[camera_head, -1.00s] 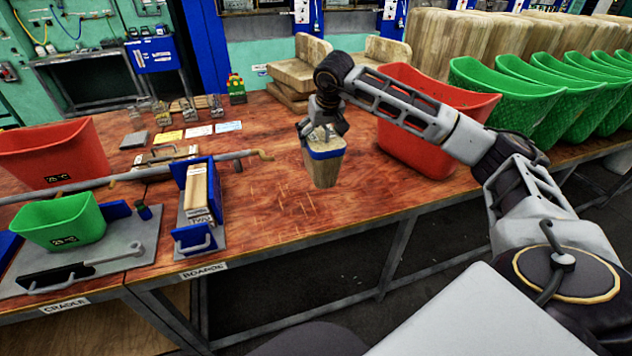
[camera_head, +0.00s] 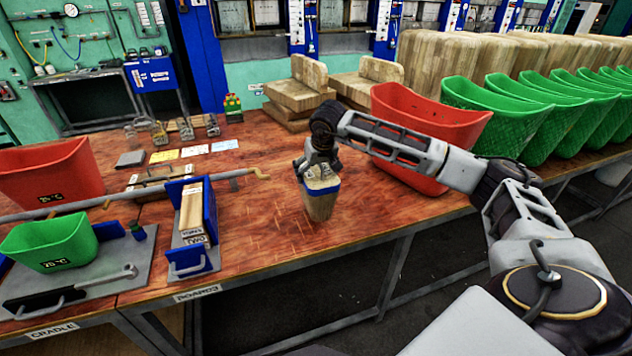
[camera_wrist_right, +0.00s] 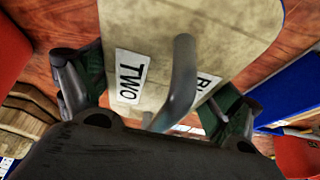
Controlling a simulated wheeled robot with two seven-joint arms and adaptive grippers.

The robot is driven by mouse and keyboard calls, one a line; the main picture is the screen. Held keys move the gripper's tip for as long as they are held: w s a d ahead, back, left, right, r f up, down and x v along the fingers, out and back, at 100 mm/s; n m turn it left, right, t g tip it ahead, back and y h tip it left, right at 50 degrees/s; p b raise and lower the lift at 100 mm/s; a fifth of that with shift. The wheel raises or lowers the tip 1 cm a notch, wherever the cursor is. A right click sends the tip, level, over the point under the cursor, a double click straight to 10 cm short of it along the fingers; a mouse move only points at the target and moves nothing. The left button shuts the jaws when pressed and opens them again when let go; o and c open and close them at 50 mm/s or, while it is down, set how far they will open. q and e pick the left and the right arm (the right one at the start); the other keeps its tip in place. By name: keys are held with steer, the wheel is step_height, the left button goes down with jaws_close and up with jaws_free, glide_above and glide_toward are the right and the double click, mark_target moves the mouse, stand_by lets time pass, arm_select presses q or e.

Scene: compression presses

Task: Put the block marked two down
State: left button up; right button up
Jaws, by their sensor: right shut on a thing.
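The block marked two (camera_head: 320,203) is a pale wooden block with a blue band near its top, in the middle of the head view. In the right wrist view the block (camera_wrist_right: 215,30) shows a white label reading TWO, a second label partly hidden, and a grey curved bar (camera_wrist_right: 183,75) in front. My right gripper (camera_head: 318,170) is shut on the block from above and holds it nearly upright over the front part of the bench. Whether the block's base touches the wood cannot be told. My left gripper is not in view.
A blue holder (camera_head: 209,210) with pale boards stands left of the block, its front labelled TWO. A red bin (camera_head: 430,120) stands close at right, green bins (camera_head: 530,120) beyond. Wooden seat-like pieces (camera_head: 300,85) lie behind. Bare bench (camera_head: 260,215) surrounds the block.

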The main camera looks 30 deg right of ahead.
mark_target(321, 165)
steer(key=shift+f, duration=0.45)
step_height(321, 165, down, 3)
steer(key=shift+r, duration=0.1)
steer(key=o, duration=1.8)
steer(key=shift+s+r, duration=0.2)
steer(key=shift+r, duration=0.35)
steer(key=v, duration=0.5)
steer(key=shift+s+a+r, duration=0.1)
steer(key=shift+s+r, duration=0.05)
steer(key=shift+r, duration=0.15)
steer(key=v, duration=0.4)
steer(key=shift+s+r, duration=0.25)
steer(key=shift+r, duration=0.2)
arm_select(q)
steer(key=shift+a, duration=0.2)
arm_select(e)
steer(key=shift+r, duration=0.1)
